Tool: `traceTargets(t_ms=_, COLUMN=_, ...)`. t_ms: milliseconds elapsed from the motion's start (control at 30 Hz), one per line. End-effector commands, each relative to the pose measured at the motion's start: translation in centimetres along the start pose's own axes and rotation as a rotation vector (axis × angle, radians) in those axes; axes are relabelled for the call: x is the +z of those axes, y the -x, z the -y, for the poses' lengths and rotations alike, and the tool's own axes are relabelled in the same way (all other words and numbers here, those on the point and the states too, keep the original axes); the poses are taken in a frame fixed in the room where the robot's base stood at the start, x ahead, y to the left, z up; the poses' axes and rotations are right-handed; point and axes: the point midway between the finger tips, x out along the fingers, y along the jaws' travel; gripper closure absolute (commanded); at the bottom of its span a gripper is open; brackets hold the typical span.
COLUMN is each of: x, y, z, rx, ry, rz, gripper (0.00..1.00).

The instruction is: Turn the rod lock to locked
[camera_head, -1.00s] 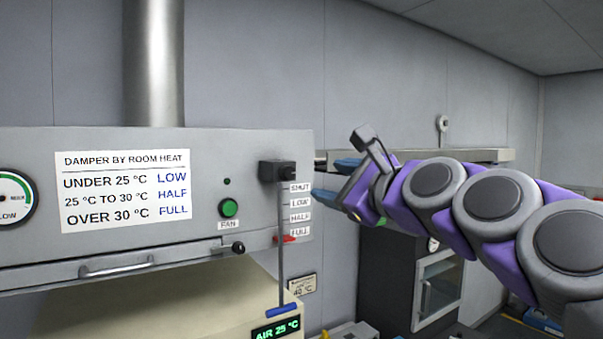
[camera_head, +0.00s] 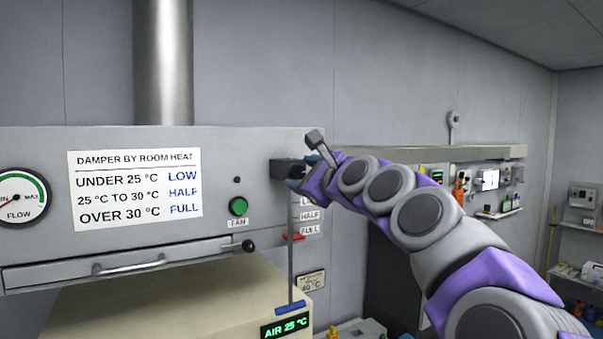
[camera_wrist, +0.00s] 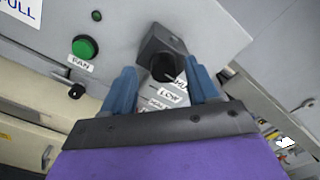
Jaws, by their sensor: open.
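The dark block at the top of the damper rod, which looks like the rod lock (camera_head: 282,168), is fixed to the hood's front at its right edge. The wrist view shows this block (camera_wrist: 156,42) with a round black knob (camera_wrist: 163,68) on its near face. My gripper (camera_head: 304,172) is at the block in the head view. Its blue fingers are open, one on each side of the knob in the wrist view; contact cannot be told.
The damper sign (camera_head: 135,185) is left of a green FAN button (camera_head: 238,206). A small black knob (camera_head: 248,247) sits lower. A display (camera_head: 285,327) reads AIR 25 °C. A wall shelf (camera_head: 480,153) runs behind my arm. My gripper partly hides the position labels.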

Motion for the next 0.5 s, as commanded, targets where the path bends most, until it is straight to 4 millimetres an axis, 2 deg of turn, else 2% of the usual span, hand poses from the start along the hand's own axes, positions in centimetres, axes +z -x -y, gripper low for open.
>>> traceTargets(t_ms=133, x=-0.11, y=-0.76, z=0.12, rx=-0.001, ry=0.0, rz=-0.001, gripper=0.41)
traceTargets(t_ms=500, x=-0.03, y=-1.07, z=0.02, rx=0.0, ry=0.001, rz=0.0, gripper=0.41)
